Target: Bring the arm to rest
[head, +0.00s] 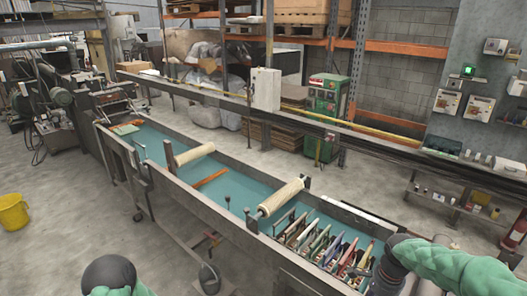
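My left arm shows only as a dark rounded joint with green parts at the bottom left edge of the head view; its gripper is out of frame. My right arm comes in from the right, green with a dark grey joint. Its lower dark end, around my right gripper (372,277), is over the near right end of the long trough (225,181). The fingers are too small and dark there to tell open from shut, or whether they touch anything.
Several coloured-handled tools (318,245) lie in the trough's right end. Two pale rollers (281,197) (194,154) cross the trough. A yellow bucket (13,212) stands on the floor at left. Open floor lies left of the trough.

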